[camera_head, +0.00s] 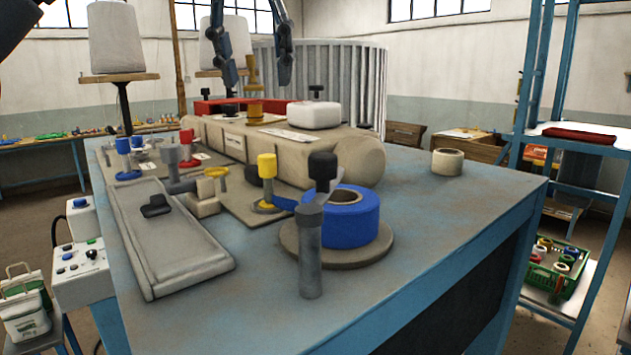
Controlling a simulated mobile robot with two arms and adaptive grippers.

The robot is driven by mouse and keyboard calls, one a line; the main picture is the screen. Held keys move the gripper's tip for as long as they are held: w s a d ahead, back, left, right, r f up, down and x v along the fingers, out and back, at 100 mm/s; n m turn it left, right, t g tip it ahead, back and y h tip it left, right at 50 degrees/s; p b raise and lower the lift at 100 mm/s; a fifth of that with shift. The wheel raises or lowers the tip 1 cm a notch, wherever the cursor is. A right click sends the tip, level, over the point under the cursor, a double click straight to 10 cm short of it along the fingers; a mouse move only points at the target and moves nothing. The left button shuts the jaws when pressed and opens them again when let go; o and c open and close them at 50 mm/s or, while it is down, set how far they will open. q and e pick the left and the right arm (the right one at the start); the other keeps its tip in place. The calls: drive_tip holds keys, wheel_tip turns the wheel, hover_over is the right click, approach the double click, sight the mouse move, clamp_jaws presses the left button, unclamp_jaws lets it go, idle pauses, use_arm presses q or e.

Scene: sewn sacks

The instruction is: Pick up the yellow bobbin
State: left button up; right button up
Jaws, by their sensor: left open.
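A dull yellow bobbin-like piece (254,107) with a wide foot and a thin upright top stands on a board on the large beige sack roll. My left gripper (255,80) is open, with one dark finger on each side of the piece's upper part. I cannot tell whether the fingers touch it. A brighter yellow spool-like piece (267,166) stands nearer, on a flat board on the table, with a yellow ring at its foot. I cannot tell which of the two is the bobbin. My right gripper is not in view.
The table's right side is mostly clear.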

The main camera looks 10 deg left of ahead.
use_arm(q)
drive_tip(key=d, duration=0.1)
drive_tip(key=b, duration=0.1)
hover_over(266, 156)
drive_tip(key=s, duration=0.2)
drive_tip(key=f, duration=0.7)
drive_tip(key=shift+w+a, duration=0.1)
drive_tip(key=shift+w, duration=0.1)
drive_tip(key=shift+w+d+f, duration=0.2)
drive_tip(key=shift+w+f, duration=0.1)
drive_tip(key=shift+f, duration=0.25)
drive_tip(key=shift+f+p, duration=0.3)
drive_tip(key=p+x, duration=0.1)
drive_tip(key=x, duration=0.2)
drive_tip(key=shift+s+a+f, duration=0.1)
drive_tip(key=shift+a+f, duration=0.05)
drive_tip(key=shift+f, duration=0.05)
drive_tip(key=shift+w+f, duration=0.3)
drive_tip(key=shift+f, duration=0.1)
drive_tip(key=shift+s+r, duration=0.1)
drive_tip(key=shift+s, duration=0.05)
drive_tip(key=c, duration=0.5)
clamp_jaws()
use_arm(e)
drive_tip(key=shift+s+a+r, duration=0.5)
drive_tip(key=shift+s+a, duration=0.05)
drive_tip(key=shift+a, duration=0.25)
